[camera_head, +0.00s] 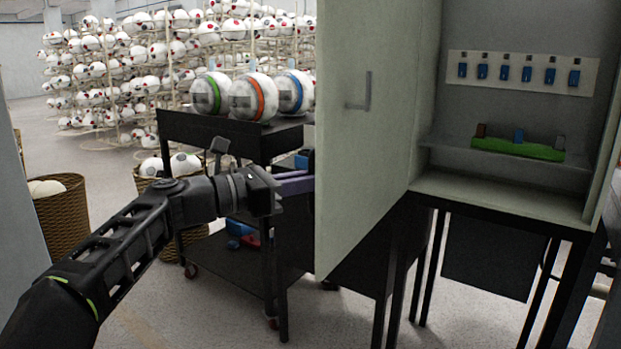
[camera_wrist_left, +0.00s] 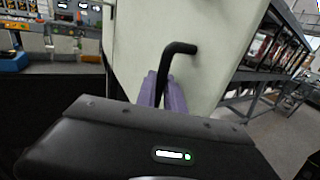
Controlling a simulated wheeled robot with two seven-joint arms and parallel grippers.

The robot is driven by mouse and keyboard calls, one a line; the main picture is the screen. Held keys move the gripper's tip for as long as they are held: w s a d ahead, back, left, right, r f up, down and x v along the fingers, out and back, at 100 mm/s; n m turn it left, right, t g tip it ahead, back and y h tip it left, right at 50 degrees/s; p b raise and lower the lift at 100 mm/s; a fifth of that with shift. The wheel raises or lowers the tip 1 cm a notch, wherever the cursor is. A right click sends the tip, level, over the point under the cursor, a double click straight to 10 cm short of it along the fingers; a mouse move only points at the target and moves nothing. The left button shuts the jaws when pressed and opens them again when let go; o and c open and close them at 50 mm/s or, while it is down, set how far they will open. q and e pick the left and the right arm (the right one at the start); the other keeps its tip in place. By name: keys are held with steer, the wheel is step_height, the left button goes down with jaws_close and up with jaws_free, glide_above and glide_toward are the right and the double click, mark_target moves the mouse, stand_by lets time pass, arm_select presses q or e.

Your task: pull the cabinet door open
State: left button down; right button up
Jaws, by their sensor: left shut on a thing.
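The pale cabinet door (camera_head: 375,165) stands swung wide open on the cabinet's left side, with the cabinet interior (camera_head: 510,195) exposed. A grey handle (camera_head: 362,95) shows on the door face turned to me. In the left wrist view the other side of the door (camera_wrist_left: 220,25) carries a black bent handle (camera_wrist_left: 180,48). My left gripper (camera_head: 297,184) reaches to the door's left edge, and the door hides its fingertips in the head view. Its purple fingers (camera_wrist_left: 165,92) are shut on the black handle in the left wrist view. My right gripper is not in view.
Inside the cabinet are a panel of blue hooks or keys (camera_head: 523,73) and a green holder (camera_head: 518,148). A black cart (camera_head: 235,132) with striped white balls stands behind my left arm. Wicker baskets (camera_head: 65,215) and ball racks are at left. Open floor lies in front.

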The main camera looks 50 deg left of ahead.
arm_select(q)
steer(key=shift+a, duration=0.1)
stand_by(0.3)
steer(key=c, duration=1.5)
jaws_free()
steer(key=shift+o, duration=0.2)
steer(key=shift+s, duration=0.1)
steer(key=s+a+p, duration=0.1)
steer(key=s, duration=0.6)
steer(key=shift+s, duration=0.3)
